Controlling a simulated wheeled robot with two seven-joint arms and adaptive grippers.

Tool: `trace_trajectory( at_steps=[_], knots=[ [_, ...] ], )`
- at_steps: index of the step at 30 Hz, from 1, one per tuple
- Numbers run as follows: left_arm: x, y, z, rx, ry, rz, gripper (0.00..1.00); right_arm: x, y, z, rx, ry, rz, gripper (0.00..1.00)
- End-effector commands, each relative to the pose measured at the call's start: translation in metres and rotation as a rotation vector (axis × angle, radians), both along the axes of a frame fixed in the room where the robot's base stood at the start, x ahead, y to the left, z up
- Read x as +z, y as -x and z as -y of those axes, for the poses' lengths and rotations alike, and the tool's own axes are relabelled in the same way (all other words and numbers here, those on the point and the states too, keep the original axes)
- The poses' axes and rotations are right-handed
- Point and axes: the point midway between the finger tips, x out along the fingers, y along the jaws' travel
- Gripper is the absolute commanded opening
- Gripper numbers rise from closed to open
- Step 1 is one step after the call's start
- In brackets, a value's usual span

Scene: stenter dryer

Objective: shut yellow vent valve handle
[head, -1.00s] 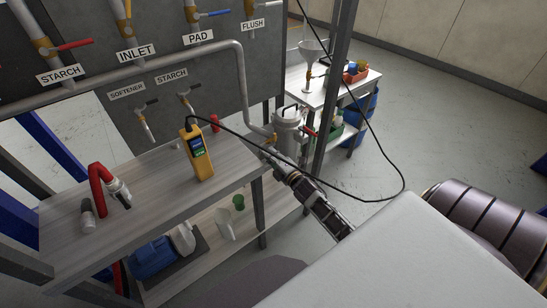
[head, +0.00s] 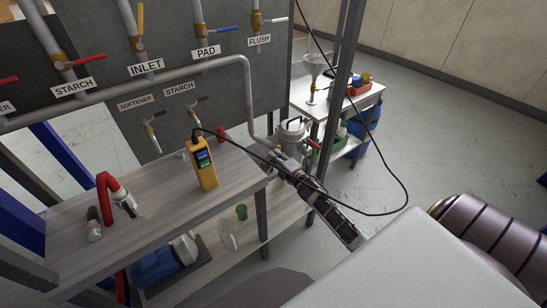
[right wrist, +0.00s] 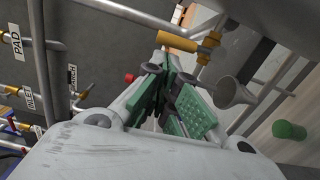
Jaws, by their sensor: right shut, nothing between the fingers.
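In the right wrist view a yellow handle (right wrist: 178,42) reaches left from a brass valve body (right wrist: 209,42) on a thin pipe. It lies just beyond the tips of my right gripper (right wrist: 164,66), whose green-padded fingers are shut with nothing between them. I cannot tell whether the tips touch the handle. In the head view my right gripper (head: 281,164) is low beside a grey metal vessel (head: 292,132) at the bench's right end. The yellow vent handle cannot be made out there. My left gripper is not in view.
A yellow meter (head: 202,166) stands on the bench (head: 160,199), and its black cable (head: 375,213) loops across my right arm. A red handle (head: 313,143) is on the vessel's right. A dark post (head: 339,100) rises behind it. A green cup (head: 241,212) sits on the lower shelf.

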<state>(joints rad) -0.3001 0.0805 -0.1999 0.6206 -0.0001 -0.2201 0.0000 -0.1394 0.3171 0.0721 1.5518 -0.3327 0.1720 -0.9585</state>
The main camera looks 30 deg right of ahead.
Motion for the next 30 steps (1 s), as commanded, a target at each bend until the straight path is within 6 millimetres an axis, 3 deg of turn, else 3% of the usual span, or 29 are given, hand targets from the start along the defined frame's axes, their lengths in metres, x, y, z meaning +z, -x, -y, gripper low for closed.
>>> trace_trajectory(
  at_steps=[30],
  knots=[
    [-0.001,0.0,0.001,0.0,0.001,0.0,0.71,0.005,-0.004,0.016,-0.006,0.003,0.002,0.0]
  ],
)
